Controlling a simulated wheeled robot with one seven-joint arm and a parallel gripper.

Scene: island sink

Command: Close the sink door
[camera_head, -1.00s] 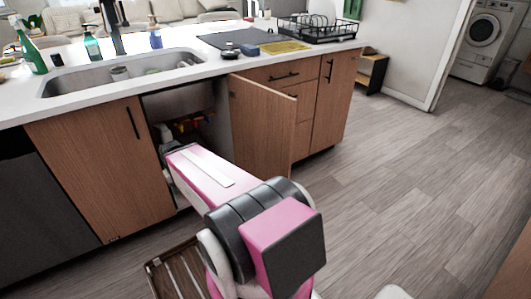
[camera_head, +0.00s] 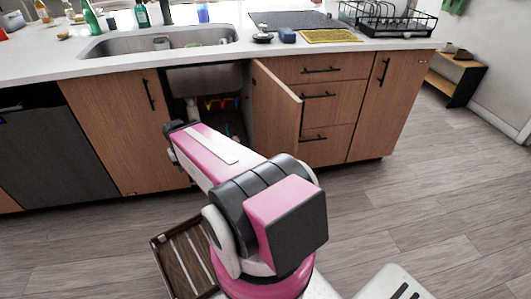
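The island's sink cabinet stands below the sink (camera_head: 160,42). Its right wooden door (camera_head: 275,112) hangs open, swung out toward me. The left door (camera_head: 125,130) with a black vertical handle is shut. Inside the open half I see bottles and colourful items, partly hidden by my pink and white arm. My arm reaches toward the opening, left of the open door and apart from its edge as far as I can see. My gripper is not visible; the arm's links hide that area.
Drawers with black handles (camera_head: 320,70) are right of the open door. A dark dishwasher (camera_head: 50,145) is at the left. A slatted wooden tray (camera_head: 185,258) is low beside my arm. A small shelf (camera_head: 455,80) stands at the right. The floor at the right is clear.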

